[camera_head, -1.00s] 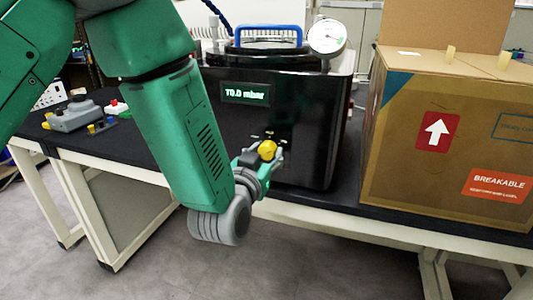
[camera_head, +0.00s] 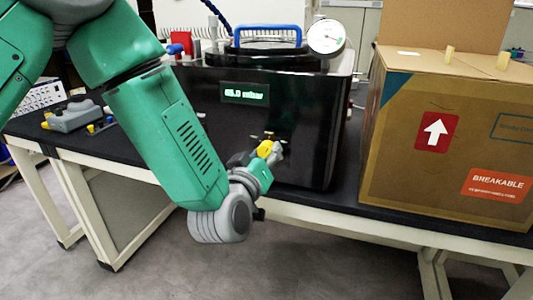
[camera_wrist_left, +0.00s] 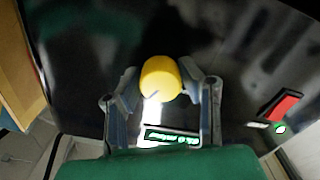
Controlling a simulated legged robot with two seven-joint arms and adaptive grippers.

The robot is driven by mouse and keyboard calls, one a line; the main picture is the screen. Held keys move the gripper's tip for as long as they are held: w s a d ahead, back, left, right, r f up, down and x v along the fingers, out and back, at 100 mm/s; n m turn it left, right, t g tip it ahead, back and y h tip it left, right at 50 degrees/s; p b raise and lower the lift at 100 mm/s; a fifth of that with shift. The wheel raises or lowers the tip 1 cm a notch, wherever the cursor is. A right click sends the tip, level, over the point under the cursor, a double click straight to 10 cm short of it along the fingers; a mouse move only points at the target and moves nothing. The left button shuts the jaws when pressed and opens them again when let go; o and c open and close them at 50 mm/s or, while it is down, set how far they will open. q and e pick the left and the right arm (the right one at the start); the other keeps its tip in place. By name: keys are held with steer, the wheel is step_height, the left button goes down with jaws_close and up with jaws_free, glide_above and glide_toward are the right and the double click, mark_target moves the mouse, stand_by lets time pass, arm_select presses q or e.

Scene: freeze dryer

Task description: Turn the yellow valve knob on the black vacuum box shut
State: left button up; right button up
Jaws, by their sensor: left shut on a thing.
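The black vacuum box (camera_head: 305,115) stands on the bench, with a lit green display (camera_head: 246,93) on its front that reads about 65.0 mbar. The yellow valve knob (camera_head: 265,147) sticks out of the front face, low and right of the display. My left gripper (camera_head: 268,151) is at the knob, shut on it. In the left wrist view the knob (camera_wrist_left: 161,78) sits between the two grey fingers of the left gripper (camera_wrist_left: 160,82), and the display (camera_wrist_left: 172,137) shows below it. My right gripper is in neither view.
A cardboard box (camera_head: 440,120) marked BREAKABLE stands close to the right of the vacuum box. A round gauge (camera_head: 326,38) and a blue handle (camera_head: 267,33) are on top. A grey device (camera_head: 75,117) lies on the bench at left.

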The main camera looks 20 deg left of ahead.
arm_select(q)
steer(key=n, duration=0.5)
steer(key=shift+f+n, duration=0.1)
steer(key=shift+n, duration=0.2)
stand_by(0.4)
steer(key=o, duration=1.1)
steer(key=s, duration=0.7)
steer(key=shift+s+a, duration=0.2)
steer(key=shift+s, duration=0.05)
steer(key=shift+f, duration=0.1)
